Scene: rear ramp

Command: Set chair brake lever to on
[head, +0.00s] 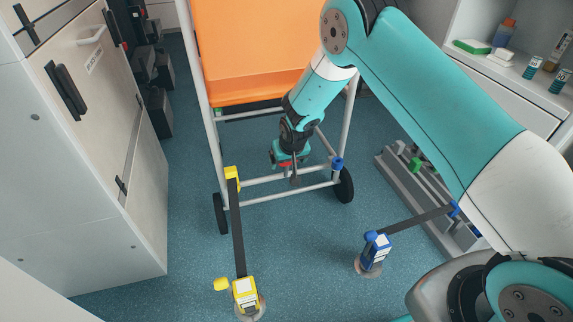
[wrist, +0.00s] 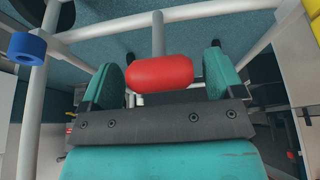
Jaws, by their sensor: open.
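The chair (head: 262,88) has an orange seat and back on a white tube frame with black wheels. Its brake lever is a grey rod with a red grip (wrist: 160,73), low at the frame's crossbars. In the head view a little of the red grip (head: 286,164) shows under my gripper (head: 289,158). In the wrist view my gripper (wrist: 163,72) is open, with one teal finger on each side of the red grip. The lever's pivot and any on/off marking cannot be made out.
A yellow floor anchor (head: 245,293) has a dark strap up to a yellow clip (head: 232,178) on the frame. A blue floor anchor (head: 374,250) has a strap running right. A white cabinet (head: 85,150) stands left, grey rails (head: 425,200) right.

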